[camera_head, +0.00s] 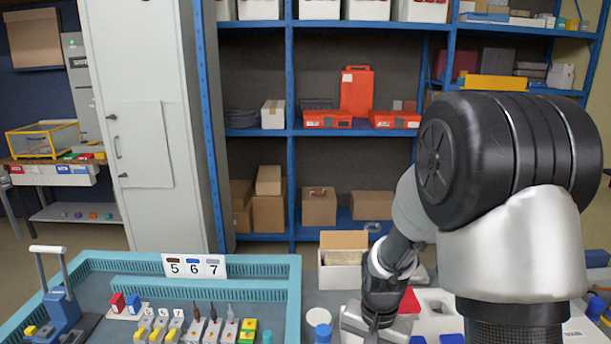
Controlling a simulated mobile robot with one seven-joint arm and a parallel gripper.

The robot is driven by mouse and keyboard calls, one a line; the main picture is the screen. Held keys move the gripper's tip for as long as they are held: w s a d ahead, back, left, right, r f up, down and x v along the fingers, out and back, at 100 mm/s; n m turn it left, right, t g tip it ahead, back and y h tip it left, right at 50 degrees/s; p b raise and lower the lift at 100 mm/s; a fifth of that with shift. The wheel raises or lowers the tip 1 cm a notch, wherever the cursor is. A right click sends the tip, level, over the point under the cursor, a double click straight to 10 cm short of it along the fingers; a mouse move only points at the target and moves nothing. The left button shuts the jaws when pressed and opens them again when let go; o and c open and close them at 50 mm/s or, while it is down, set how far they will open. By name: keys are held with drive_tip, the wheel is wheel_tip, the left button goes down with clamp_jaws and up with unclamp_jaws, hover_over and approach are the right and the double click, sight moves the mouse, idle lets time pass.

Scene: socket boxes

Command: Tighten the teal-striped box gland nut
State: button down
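I cannot pick out a teal-striped box or its gland nut in the head view. My arm comes in from the right, and its dark wrist points down at the front of the bench. My gripper (378,322) is at the bottom of the picture, beside a grey-white part. Its fingertips are hidden or cut off, so I cannot tell whether it is open or holding something. A red piece (409,301) and white box-like parts (437,321) lie just right of it, partly hidden by my arm.
A teal-rimmed tray (125,258) at left holds small blocks, a row of connectors and a 5-6-7 number card (194,266). A blue lever tool (62,305) stands at its left. A blue-capped container (323,332) and an open carton (343,258) stand near my gripper. Blue shelves are behind.

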drive_tip(key=shift+w, duration=0.3)
idle(0.4)
drive_tip(key=shift+w+a, duration=0.25)
drive_tip(key=shift+a, duration=0.15)
drive_tip(key=shift+w+a+r, duration=0.1)
drive_tip(key=shift+w+a, duration=0.1)
drive_tip(key=shift+a, duration=0.1)
drive_tip(key=shift+w, duration=0.1)
drive_tip(key=shift+s+a, duration=0.2)
drive_tip(key=shift+a, duration=0.1)
drive_tip(key=r+p, duration=0.2)
drive_tip(key=r, duration=0.1)
drive_tip(key=r+p, duration=0.2)
drive_tip(key=r, duration=0.1)
drive_tip(key=shift+s, duration=0.2)
